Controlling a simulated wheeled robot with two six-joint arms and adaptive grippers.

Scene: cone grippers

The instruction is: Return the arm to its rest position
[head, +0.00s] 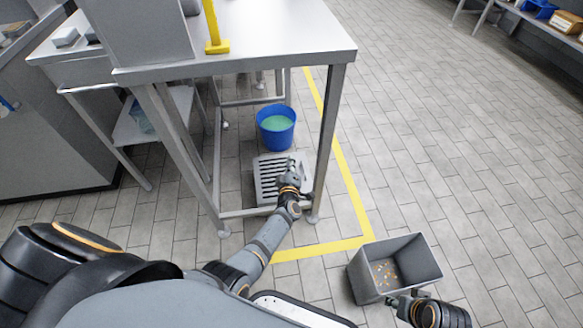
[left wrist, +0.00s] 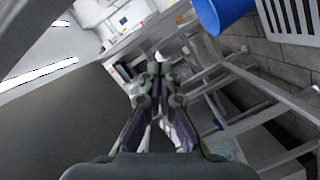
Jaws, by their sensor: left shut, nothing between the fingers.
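My left arm reaches forward under the steel table. Its gripper (head: 293,165) is over the slotted grey floor grate (head: 267,176) in the head view. In the left wrist view the gripper's fingers (left wrist: 157,78) meet at their tips with nothing between them. My right gripper (head: 397,301) is at the lower right, at the near edge of the grey bin (head: 420,262); its fingers are small and partly hidden, so their opening is unclear.
A steel table (head: 270,45) with legs and low rails surrounds the left forearm's reach. A blue bucket (head: 276,140) of greenish liquid stands behind the grate; it also shows in the left wrist view (left wrist: 220,14). Yellow tape (head: 345,180) marks the floor. Open tiles lie to the right.

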